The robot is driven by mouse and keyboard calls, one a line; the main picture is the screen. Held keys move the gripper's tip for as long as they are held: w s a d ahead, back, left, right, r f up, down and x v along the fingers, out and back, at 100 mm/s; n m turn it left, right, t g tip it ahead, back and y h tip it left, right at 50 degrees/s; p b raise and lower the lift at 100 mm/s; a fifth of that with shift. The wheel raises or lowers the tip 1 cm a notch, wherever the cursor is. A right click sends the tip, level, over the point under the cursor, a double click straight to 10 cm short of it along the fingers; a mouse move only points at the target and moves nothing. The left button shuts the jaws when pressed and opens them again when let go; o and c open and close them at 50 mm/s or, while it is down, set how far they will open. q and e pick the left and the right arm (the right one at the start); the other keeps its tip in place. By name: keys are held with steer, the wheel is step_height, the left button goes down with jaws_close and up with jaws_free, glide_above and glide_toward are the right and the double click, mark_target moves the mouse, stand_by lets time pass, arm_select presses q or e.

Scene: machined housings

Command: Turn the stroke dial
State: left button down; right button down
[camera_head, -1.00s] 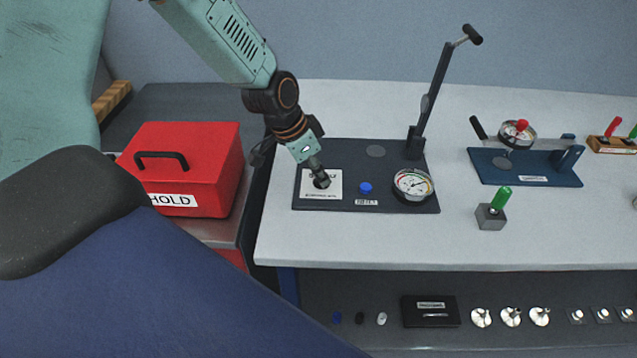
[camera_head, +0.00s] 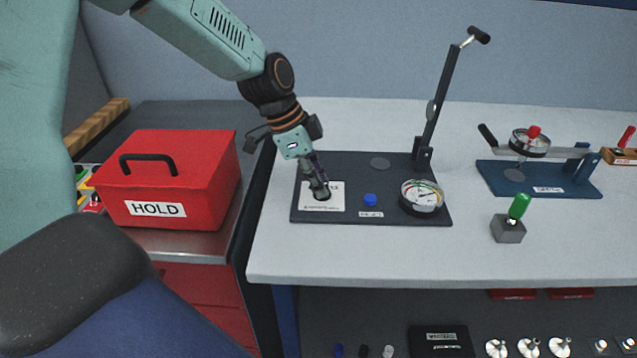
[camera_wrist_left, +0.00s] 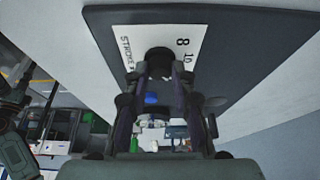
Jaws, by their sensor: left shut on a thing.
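The stroke dial is a small black knob (camera_wrist_left: 159,60) on a white printed plate (camera_head: 338,203) at the left end of a dark base plate (camera_head: 390,217). In the wrist view the white plate (camera_wrist_left: 130,48) shows "STROKE" and the numbers 8 and 10. My left gripper (camera_head: 320,194) points down at the dial, and its fingers are shut on the knob, largely hiding it in the head view. In the wrist view the fingers of my left gripper (camera_wrist_left: 159,75) stand on both sides of the knob. My right gripper is not in view.
The base plate also carries a blue button (camera_head: 370,200), a round gauge (camera_head: 422,197) and a tall lever (camera_head: 437,100). A red HOLD box (camera_head: 190,180) stands left. A blue fixture (camera_head: 540,181) and a green-handled block (camera_head: 509,229) are right. The front bench top is clear.

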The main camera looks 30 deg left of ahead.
arm_select(q)
steer(key=shift+m, duration=0.3)
steer(key=c, duration=1.1)
jaws_free()
steer(key=shift+r, duration=0.1)
steer(key=v, duration=1.2)
steer(key=shift+a, duration=0.2)
steer(key=shift+w, duration=0.1)
